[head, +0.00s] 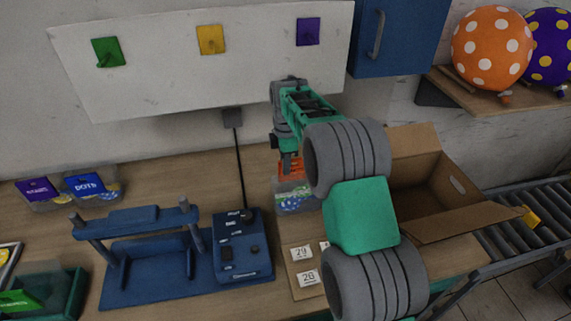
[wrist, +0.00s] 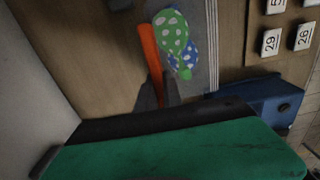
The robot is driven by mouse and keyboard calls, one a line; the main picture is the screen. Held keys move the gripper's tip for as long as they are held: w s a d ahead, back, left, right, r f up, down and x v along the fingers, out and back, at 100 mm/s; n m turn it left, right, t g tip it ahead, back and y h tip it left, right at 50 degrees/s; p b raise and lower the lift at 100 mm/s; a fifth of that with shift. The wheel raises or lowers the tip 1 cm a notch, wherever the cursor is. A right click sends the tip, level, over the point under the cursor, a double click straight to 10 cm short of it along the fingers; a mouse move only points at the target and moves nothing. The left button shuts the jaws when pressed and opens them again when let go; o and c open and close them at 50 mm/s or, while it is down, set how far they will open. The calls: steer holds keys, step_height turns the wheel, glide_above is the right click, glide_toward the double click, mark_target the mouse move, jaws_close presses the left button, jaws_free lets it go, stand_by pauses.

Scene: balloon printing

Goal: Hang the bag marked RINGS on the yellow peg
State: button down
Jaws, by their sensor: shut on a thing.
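The white board (head: 150,62) on the wall carries a green plate, a yellow plate (head: 210,40) with its peg, and a purple plate. All three look empty. My gripper (head: 290,160) is shut on the orange top of a clear bag (head: 293,197), over the right part of the bench. In the wrist view the orange top (wrist: 149,48) is edge-on between my fingers (wrist: 157,92), with green and blue dotted balloons in the bag. Its lettering cannot be read, so I cannot tell if it is marked RINGS.
Purple-topped (head: 38,190) and blue-topped (head: 86,184) bags lie at the back left. A blue machine (head: 240,250) stands mid-bench. A green tray (head: 70,290) is at front left. An open cardboard box (head: 430,190) and a blue cabinet (head: 400,35) are to the right.

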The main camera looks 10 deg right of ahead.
steer(key=c, duration=1.5)
jaws_free()
step_height(320, 180, up, 12)
steer(key=b, duration=0.1)
step_height(320, 180, up, 3)
steer(key=m+t, duration=0.1)
steer(key=m, duration=0.3)
glide_above(289, 187)
steer(key=s+f+m+t, duration=0.1)
steer(key=s+f+m, duration=0.2)
steer(key=s+m, duration=0.4)
steer(key=s+f+m+t, duration=0.2)
steer(key=s+f+m, duration=0.2)
steer(key=s, duration=1.1)
steer(key=m, duration=0.2)
steer(key=shift+s+m, duration=0.25)
steer(key=shift+m, duration=0.15)
